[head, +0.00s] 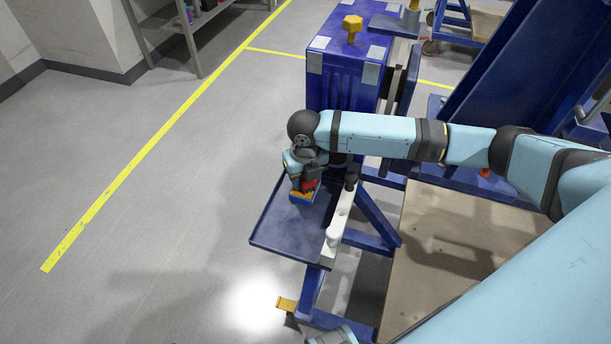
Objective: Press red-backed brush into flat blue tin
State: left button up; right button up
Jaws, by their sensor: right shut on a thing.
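My right gripper (305,180) reaches in from the right and points down over the dark blue shelf of the jig. It is shut on the red-backed brush (309,185), of which only a small red patch shows between the fingers. Right under it is the small flat blue tin (302,198), with an orange-yellow strip along its top. The brush is at or just above the tin; I cannot tell whether they touch. The gripper and wrist hide most of the brush and the tin's far side. My left gripper is not in view.
The dark blue shelf (283,238) is bare towards its front. A white bar with knobs (340,222) runs along its right side. A blue box with a yellow knob (345,75) stands behind. The floor to the left is clear, with yellow lines.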

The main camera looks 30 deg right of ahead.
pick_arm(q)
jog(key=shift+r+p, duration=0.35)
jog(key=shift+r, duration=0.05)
pick_arm(e)
jog(key=shift+s+f, duration=0.1)
dwell(1.2)
notch_tip(320, 180, up, 6)
jog(key=p, duration=0.6)
jog(key=shift+f, duration=0.15)
jog(key=shift+r+p, duration=0.75)
jog(key=shift+p, duration=0.1)
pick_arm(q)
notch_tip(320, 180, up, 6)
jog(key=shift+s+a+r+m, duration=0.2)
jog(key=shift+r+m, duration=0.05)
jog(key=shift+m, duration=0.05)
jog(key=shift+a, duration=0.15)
pick_arm(e)
jog(key=shift+a, duration=0.15)
